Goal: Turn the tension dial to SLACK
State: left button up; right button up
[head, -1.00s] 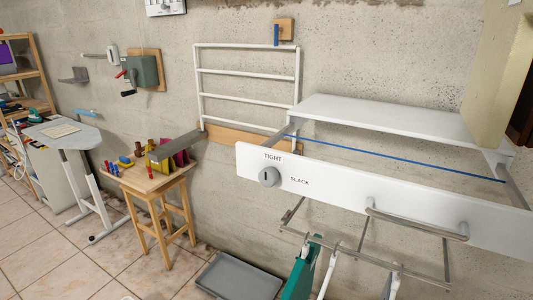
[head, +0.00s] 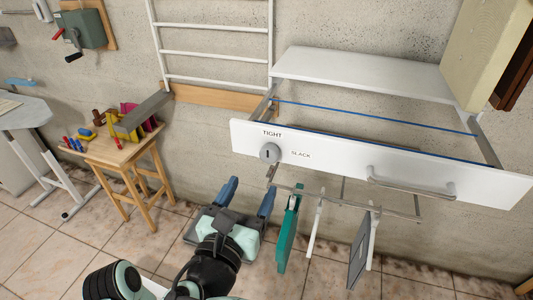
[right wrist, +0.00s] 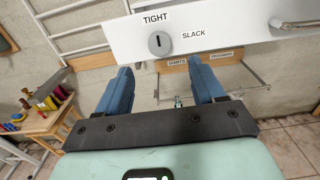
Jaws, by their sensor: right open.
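The tension dial (head: 270,153) is a round grey knob with a dark slot, on the white front panel (head: 345,158) of a wall-mounted rack. TIGHT is printed above it and SLACK to its right. In the right wrist view the dial (right wrist: 160,43) shows its slot upright, toward TIGHT. My right gripper (head: 247,197), with blue fingers, is open and empty, below the dial and apart from it. In the right wrist view its fingers (right wrist: 158,88) stand wide apart below the panel. My left gripper is not in view.
A bar handle (head: 411,184) sticks out from the panel's right part. Hangers with a teal item (head: 288,238) and a grey item (head: 360,243) hang under the rack.

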aim_at(268, 156)
jog(key=p+x, duration=0.1)
jog(key=x, duration=0.9)
jog(key=shift+w+f, duration=0.1)
jog(key=shift+w, duration=0.25)
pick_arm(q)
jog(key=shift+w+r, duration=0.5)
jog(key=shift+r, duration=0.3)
